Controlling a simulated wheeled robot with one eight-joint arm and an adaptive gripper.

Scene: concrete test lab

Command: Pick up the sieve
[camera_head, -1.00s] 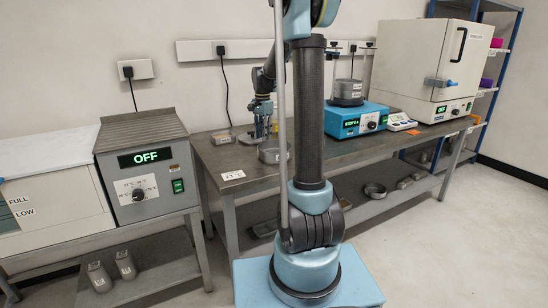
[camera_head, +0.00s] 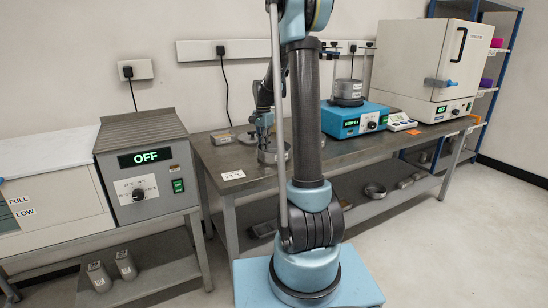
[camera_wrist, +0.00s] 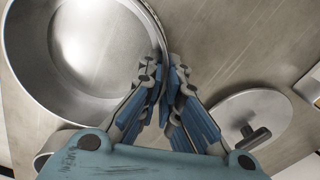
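The sieve (camera_wrist: 30,62) is a round, shallow metal vessel with a shiny inside, at the upper left of the wrist view. In the head view it also shows as a grey ring (camera_head: 268,158) on the bench, partly hidden behind my arm. My gripper (camera_wrist: 166,78) points down at its rim, with one blue-padded finger on each side. The fingers are close together and appear shut on the rim. The exact contact is partly hidden by the pads. The sieve looks level and still at bench height.
A round metal lid with a dark knob (camera_wrist: 236,112) lies right of my gripper. The bench (camera_head: 300,165) also holds a blue shaker (camera_head: 352,118) with a sieve stack, and a white oven (camera_head: 425,65). A grey unit reading OFF (camera_head: 145,180) stands left.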

